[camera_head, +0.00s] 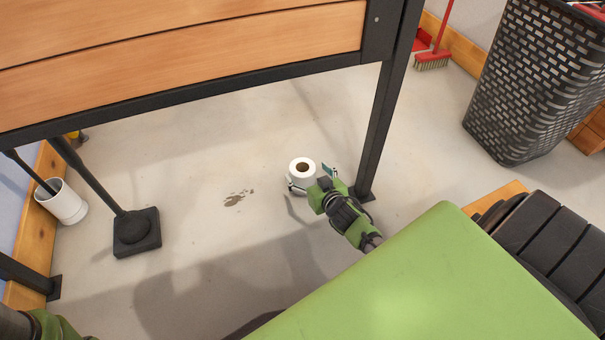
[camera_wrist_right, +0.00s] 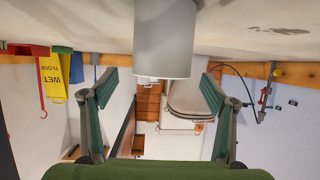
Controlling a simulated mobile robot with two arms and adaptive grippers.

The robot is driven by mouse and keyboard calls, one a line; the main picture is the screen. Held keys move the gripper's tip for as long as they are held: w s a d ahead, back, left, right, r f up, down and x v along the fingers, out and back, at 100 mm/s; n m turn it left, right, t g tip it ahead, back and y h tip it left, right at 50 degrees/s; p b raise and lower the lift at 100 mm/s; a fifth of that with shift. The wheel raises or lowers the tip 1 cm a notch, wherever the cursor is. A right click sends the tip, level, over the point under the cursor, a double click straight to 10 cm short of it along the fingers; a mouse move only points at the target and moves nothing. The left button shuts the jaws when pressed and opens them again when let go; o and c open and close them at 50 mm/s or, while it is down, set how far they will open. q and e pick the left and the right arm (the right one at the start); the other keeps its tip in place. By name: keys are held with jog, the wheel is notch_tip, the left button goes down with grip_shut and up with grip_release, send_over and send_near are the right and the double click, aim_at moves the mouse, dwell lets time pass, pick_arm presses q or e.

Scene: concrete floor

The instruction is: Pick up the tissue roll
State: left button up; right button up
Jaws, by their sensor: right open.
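The white tissue roll (camera_head: 301,171) stands upright on the concrete floor, its brown core facing up. My right gripper (camera_head: 313,182) is open at the roll, with one finger on the left side of it and the other on the right. The right wrist view is upside down and shows the roll (camera_wrist_right: 163,45) between the two spread green fingers of the right gripper (camera_wrist_right: 154,88). I cannot tell whether either finger touches the roll. My left gripper is not in view; only a bit of my left arm shows at the lower left corner.
A wooden-topped table (camera_head: 180,60) with dark metal legs stands above and behind the roll, one leg close to my right gripper. A dark basket (camera_head: 535,85) and red broom (camera_head: 433,58) are at upper right.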

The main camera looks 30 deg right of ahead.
aim_at(299, 165)
jog(key=b+x, duration=0.2)
jog(key=x, duration=0.1)
jog(key=shift+w+a+f+b, duration=0.1)
jog(key=shift+w+f+b, duration=0.1)
jog(key=shift+b, duration=0.1)
jog(key=shift+w, duration=0.3)
jog(key=c, duration=1.2)
jog(key=shift+r, duration=0.15)
